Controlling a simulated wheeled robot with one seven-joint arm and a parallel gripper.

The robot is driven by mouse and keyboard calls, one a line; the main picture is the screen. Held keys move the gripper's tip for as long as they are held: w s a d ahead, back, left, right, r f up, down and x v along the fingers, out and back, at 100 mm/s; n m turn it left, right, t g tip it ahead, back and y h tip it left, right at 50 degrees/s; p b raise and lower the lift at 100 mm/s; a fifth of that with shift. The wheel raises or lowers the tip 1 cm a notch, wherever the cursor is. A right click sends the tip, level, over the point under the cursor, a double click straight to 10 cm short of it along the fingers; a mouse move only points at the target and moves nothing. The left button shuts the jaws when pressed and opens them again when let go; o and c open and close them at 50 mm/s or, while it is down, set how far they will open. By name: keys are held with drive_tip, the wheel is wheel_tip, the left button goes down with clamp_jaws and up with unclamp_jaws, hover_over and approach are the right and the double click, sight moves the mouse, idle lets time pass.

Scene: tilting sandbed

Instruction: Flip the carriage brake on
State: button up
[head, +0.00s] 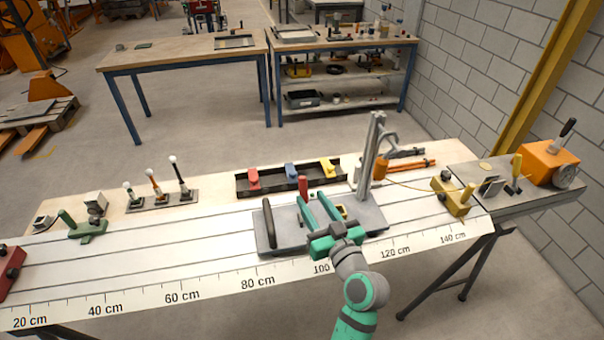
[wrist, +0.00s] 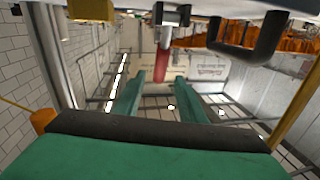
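A grey carriage plate (head: 375,217) sits on the pale bench with the printed centimetre scale. It carries a dark upright handle (head: 268,222) at its left, a red lever (head: 303,186) near its middle and a tall grey post (head: 370,160) at its right. None of these parts has a readable label. My teal gripper (head: 311,198) is open above the plate, its fingers pointing away from me. The red lever stands just beyond the fingertips. In the wrist view the red lever (wrist: 163,64) shows between the two spread fingers (wrist: 162,80), with no clear contact.
A dark tray (head: 242,188) with red, blue and yellow blocks lies behind the carriage. A yellow block (head: 450,197) and an orange box (head: 548,163) stand at the right. Several ball-topped levers (head: 155,187) and a green clamp (head: 85,228) are at the left.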

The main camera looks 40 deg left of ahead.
drive_tip(key=x, duration=1)
drive_tip(key=shift+w+a, duration=0.2)
clamp_jaws()
